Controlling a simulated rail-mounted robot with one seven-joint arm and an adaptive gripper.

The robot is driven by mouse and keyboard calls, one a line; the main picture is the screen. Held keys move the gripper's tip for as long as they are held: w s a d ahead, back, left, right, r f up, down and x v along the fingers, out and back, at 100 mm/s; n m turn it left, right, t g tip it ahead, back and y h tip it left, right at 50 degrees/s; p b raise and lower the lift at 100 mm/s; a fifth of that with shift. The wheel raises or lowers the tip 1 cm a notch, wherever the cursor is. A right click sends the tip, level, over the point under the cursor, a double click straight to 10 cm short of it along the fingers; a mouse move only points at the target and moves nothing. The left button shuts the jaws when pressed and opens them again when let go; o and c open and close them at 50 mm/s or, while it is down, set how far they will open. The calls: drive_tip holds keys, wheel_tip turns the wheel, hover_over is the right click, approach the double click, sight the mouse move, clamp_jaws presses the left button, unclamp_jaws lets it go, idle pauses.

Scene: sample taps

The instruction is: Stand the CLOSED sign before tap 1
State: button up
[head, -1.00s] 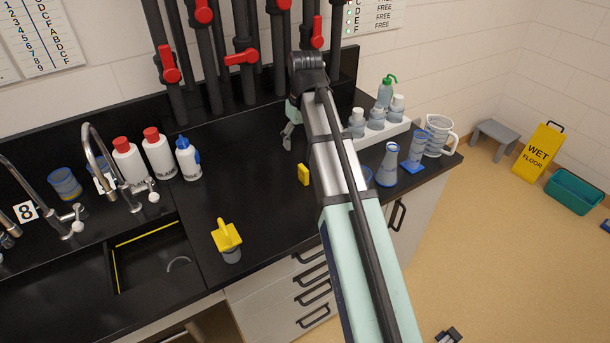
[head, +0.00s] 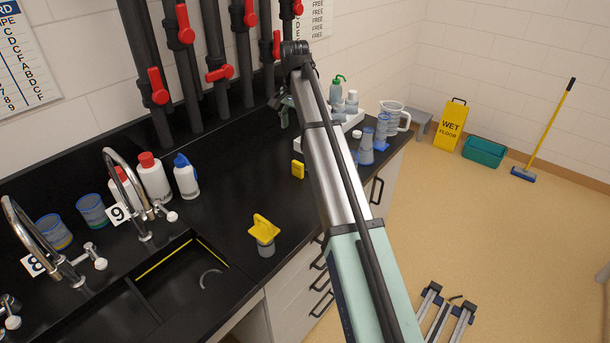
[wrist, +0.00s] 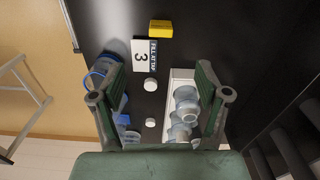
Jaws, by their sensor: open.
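I cannot make out a CLOSED sign or a tap numbered 1 in either view. In the head view, the tap (head: 128,185) by plate 9 (head: 118,214) and the tap (head: 45,240) by plate 8 (head: 34,264) stand at the sink on the left. My gripper (wrist: 158,82) is open and empty in the wrist view, above the dark counter. In the head view it is largely hidden by my arm. A white card (wrist: 144,56) with a 3 and dark lettering lies ahead of the fingertips in the wrist view.
A yellow block (head: 298,170) and a yellow-topped grey item (head: 264,230) are on the counter. White bottles (head: 155,177) stand behind the sink. A white tray (wrist: 181,76) holds bottles near my gripper. Red-handled pipes (head: 219,74) rise behind. A yellow wet-floor sign (head: 450,127) stands on the floor.

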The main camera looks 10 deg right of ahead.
sight(297, 163)
drive_tip(key=shift+m, duration=0.5)
wheel_tip(297, 163, down, 12)
drive_tip(key=p, duration=0.3)
drive_tip(key=shift+w+f, duration=0.1)
drive_tip(key=shift+f, duration=0.05)
drive_tip(key=shift+w+d+f+p, duration=0.15)
drive_tip(key=shift+f+p, duration=1.2)
drive_tip(key=shift+f, duration=1.25)
drive_tip(key=c, duration=1.1)
